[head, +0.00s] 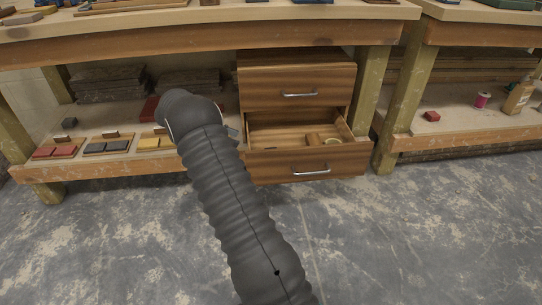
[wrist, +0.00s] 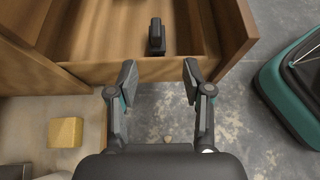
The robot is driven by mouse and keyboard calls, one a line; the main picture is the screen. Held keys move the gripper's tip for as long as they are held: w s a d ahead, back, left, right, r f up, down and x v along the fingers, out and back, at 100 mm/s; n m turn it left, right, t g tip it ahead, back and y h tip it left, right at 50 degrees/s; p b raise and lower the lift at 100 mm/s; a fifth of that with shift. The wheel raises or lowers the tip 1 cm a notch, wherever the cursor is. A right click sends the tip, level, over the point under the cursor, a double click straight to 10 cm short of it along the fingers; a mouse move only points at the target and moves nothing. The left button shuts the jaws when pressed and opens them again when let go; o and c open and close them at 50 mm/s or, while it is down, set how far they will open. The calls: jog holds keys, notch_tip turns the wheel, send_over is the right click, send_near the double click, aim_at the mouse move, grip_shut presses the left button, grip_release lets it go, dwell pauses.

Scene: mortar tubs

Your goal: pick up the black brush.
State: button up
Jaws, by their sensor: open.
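A small black object (wrist: 156,38), which looks like the black brush, is in the open wooden drawer in the wrist view, close to the inside of a drawer wall (wrist: 150,69). My gripper (wrist: 159,76) is open and empty. Its two fingers are spread apart near that wall, with the black object beyond them and roughly between them in the picture. In the head view my arm hides most of the gripper. The open drawer (head: 255,136) shows there to the right of the arm, but I cannot clearly make out the brush.
A low shelf on the left carries coloured blocks, including a yellow one (wrist: 65,132). The floor (head: 390,240) in front is clear.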

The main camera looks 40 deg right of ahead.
jog(key=b+x, duration=0.1)
jog(key=x, duration=0.7)
jog(key=shift+s+d+f, duration=0.1)
jog(key=shift+d+f, duration=0.1)
jog(key=shift+d, duration=0.05)
jog(key=shift+w+b+x, duration=0.1)
jog(key=shift+b+x, duration=0.05)
jog(key=shift+x, duration=1.15)
jog(key=shift+w+b+x, duration=0.15)
jog(key=shift+x, duration=1.15)
jog(key=shift+d, duration=0.1)
grip_shut()
